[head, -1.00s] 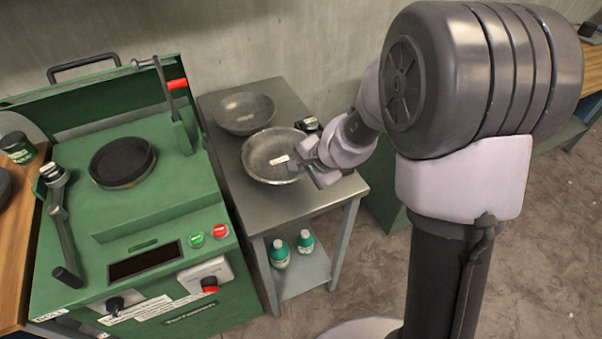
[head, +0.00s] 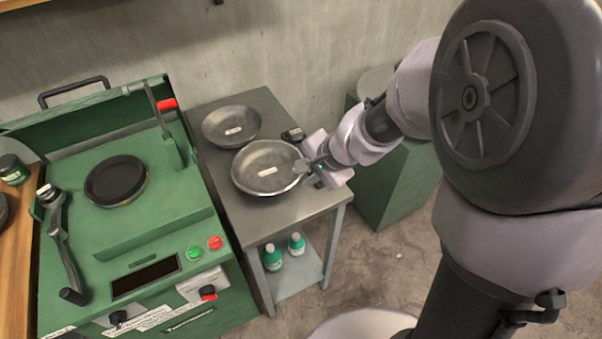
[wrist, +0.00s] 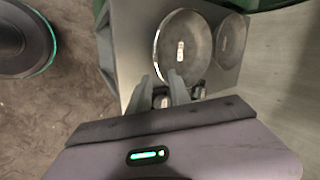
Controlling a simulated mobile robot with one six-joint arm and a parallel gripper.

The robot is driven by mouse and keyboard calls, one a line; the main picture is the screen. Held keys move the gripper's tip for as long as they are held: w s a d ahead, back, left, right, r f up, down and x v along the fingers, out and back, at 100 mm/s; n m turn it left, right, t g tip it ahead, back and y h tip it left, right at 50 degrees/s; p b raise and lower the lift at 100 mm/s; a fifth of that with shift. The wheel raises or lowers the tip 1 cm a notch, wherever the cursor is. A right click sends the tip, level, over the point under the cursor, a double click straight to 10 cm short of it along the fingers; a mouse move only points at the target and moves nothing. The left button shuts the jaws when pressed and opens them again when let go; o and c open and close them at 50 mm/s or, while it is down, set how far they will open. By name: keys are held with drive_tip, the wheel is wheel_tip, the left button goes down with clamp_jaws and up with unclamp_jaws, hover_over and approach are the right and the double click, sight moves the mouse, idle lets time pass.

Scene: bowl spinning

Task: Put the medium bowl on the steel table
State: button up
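Two shallow metal bowls with white labels lie side by side on the steel table (head: 300,207). The front bowl (head: 250,179) looks larger than the back bowl (head: 218,133); which one is the medium bowl I cannot tell for sure. In the wrist view the front bowl (wrist: 172,60) lies just beyond my fingertips, and the back bowl (wrist: 230,45) is right of it. My gripper (head: 303,166) is at the front bowl's right rim. In the wrist view my gripper (wrist: 162,79) has its fingers apart with nothing held between them.
A small dark object (head: 293,134) stands on the table behind my gripper. The green machine (head: 145,225) with a round black pan (head: 116,181) is on the left. Green bottles (head: 272,257) stand on the lower shelf. A green cabinet (head: 395,190) is on the right.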

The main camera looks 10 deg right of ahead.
drive_tip(key=s+a+r+n, duration=0.3)
drive_tip(key=s+r, duration=0.3)
drive_tip(key=r, duration=0.2)
drive_tip(key=s+r+n, duration=0.2)
drive_tip(key=s, duration=0.5)
drive_tip(key=s+d+r+n+h, duration=0.1)
drive_tip(key=s+r+n, duration=0.1)
drive_tip(key=s, duration=0.5)
drive_tip(key=shift+s+d+r, duration=0.2)
drive_tip(key=shift+d+r, duration=0.05)
drive_tip(key=shift+r, duration=0.25)
